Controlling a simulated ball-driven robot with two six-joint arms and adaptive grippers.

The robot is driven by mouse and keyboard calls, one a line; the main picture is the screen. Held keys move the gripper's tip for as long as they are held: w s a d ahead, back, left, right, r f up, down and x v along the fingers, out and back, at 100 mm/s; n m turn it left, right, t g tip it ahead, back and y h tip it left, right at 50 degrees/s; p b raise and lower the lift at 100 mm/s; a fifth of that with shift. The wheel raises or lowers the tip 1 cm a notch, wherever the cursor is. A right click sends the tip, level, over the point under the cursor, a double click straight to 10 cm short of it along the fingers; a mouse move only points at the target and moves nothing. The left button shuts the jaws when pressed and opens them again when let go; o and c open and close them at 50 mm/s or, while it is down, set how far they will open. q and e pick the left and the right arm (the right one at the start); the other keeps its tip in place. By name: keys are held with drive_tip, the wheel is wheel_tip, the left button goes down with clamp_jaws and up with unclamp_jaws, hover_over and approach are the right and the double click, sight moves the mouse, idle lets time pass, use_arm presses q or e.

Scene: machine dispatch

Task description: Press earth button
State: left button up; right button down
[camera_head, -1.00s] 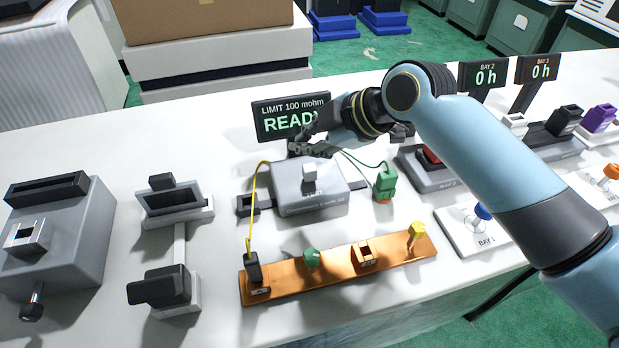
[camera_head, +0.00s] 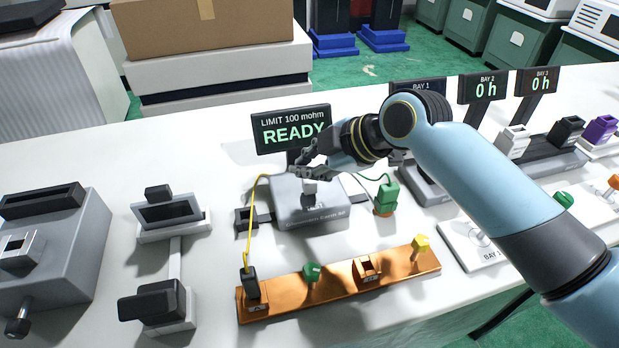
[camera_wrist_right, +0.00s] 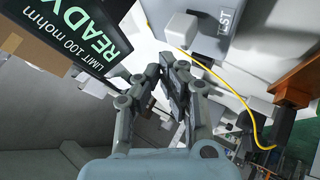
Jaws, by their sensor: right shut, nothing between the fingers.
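The grey earth tester (camera_head: 330,207) sits at the middle of the white table, with a pale button (camera_head: 309,187) on top. The wrist view shows the button (camera_wrist_right: 182,28) beside a TEST label (camera_wrist_right: 228,16). A sign reading READY (camera_head: 292,128) stands behind the tester. My right gripper (camera_head: 312,171) is shut and empty, its fingers just above and behind the button in the head view. In the right wrist view its fingertips (camera_wrist_right: 166,62) are close to the button; I cannot tell whether they touch. My left gripper is not in view.
A yellow lead (camera_head: 250,220) runs to a copper bar (camera_head: 335,288) in front. A green plug (camera_head: 386,195) stands right of the tester. Grey devices (camera_head: 165,212) stand left; bay stations (camera_head: 470,245) stand right, partly behind my arm.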

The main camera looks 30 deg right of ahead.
sight(308, 182)
idle(0.7)
drive_tip(key=shift+f, duration=0.45)
drive_tip(key=shift+f+b, duration=0.55)
drive_tip(key=shift+f, duration=0.05)
idle(0.6)
drive_tip(key=shift+r, duration=0.15)
drive_tip(key=shift+r+p, duration=0.9)
drive_tip(key=shift+p, duration=0.1)
wheel_tip(308, 182, up, 5)
drive_tip(key=p, duration=0.5)
drive_tip(key=shift+r, duration=0.1)
